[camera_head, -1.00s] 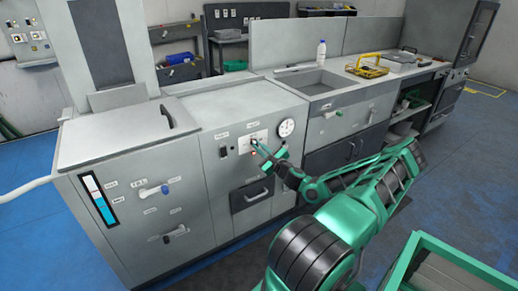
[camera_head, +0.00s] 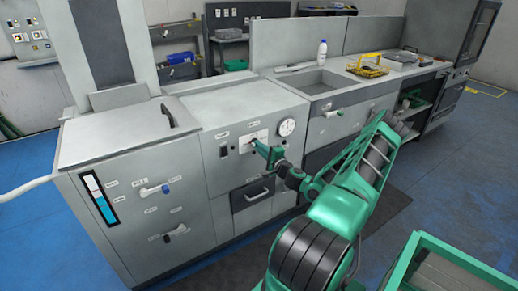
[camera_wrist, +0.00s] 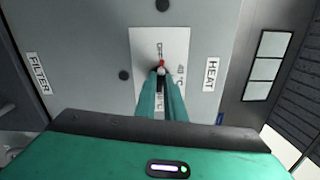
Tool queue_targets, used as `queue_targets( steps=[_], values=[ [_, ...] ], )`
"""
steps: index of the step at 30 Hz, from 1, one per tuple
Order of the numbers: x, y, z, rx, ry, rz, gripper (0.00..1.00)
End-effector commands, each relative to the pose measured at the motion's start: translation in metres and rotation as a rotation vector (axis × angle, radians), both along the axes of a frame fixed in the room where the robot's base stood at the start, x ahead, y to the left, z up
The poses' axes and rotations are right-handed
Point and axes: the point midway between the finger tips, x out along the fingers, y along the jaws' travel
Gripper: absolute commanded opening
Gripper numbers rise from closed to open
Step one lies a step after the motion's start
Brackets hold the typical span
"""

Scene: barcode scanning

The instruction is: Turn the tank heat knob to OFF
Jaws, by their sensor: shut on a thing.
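The heat knob (camera_wrist: 162,64) sits on a white dial plate (camera_wrist: 144,45) beside the HEAT label in the wrist view. Its red pointer aims at the top of that picture, toward a small mark that is hard to read. Another mark, about 40 °C, stands to its right. My gripper (camera_wrist: 161,73) has its two green fingers closed around the knob, hiding most of it and part of the lower marks. In the head view, my gripper (camera_head: 257,145) reaches the white dial plate (camera_head: 248,137) on the grey cabinet front; the knob is hidden there.
A round gauge (camera_head: 286,128) is right of the dial plate. A dark switch (camera_head: 224,151) is to its left. A black drawer with a handle (camera_head: 253,194) lies below my gripper. A green-framed cart (camera_head: 440,240) stands at the lower right.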

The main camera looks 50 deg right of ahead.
Motion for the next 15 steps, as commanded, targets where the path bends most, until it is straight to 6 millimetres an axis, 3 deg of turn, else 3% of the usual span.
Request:
queue_targets(
  steps=[15],
  values=[
    [0.0008,0.0027,-0.0020,-0.160,0.042,0.005,0.00]
  ],
)
